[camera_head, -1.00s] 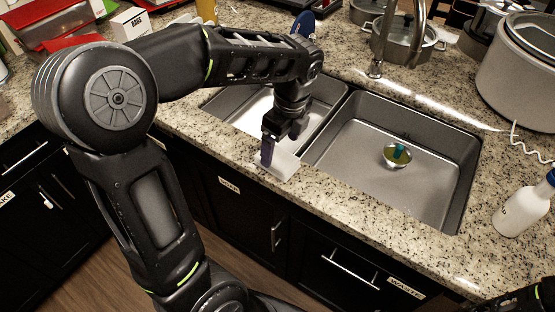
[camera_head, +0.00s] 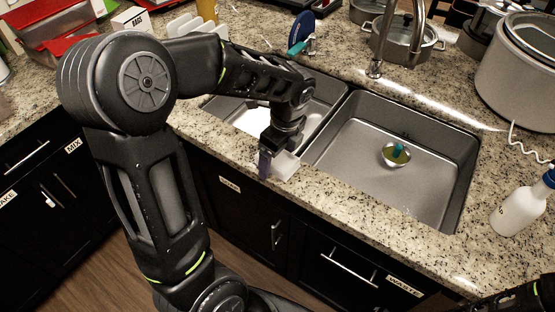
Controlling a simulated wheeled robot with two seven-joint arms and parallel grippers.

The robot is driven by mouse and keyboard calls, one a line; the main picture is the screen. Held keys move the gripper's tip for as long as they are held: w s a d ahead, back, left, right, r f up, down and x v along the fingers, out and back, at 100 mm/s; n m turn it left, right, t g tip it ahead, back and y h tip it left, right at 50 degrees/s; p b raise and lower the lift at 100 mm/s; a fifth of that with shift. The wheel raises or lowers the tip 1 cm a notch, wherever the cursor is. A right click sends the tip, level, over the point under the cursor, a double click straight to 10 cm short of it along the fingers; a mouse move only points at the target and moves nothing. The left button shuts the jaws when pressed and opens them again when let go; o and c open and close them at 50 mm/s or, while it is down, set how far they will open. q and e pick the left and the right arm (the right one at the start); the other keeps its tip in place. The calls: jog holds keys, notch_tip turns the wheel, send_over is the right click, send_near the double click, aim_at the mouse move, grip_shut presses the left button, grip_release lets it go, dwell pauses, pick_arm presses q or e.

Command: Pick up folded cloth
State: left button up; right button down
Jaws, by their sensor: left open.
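The folded cloth (camera_head: 286,165) is a small white piece on the granite counter, at the front edge of the left sink basin. My left gripper (camera_head: 274,162) is open and points down right at the cloth. One finger shows at the cloth's left side; the other is hard to make out. The gripper partly hides the cloth, and I cannot tell whether the fingers touch it. Only a dark part of my right arm shows in the bottom right corner.
The right basin (camera_head: 440,165) holds a small bowl (camera_head: 396,156) with something teal in it. A white bottle (camera_head: 518,208) stands at right. A large cooker (camera_head: 520,85), the faucet (camera_head: 376,68) and a lidded pot (camera_head: 405,45) are behind. A white rack (camera_head: 185,27) stands at the back left.

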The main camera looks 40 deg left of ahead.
aim_at(278, 157)
pick_arm(q)
jog(key=shift+c, duration=0.3)
jog(key=c, duration=1.4)
notch_tip(278, 157, up, 10)
jog(key=shift+r+b, duration=0.1)
jog(key=shift+b, duration=0.4)
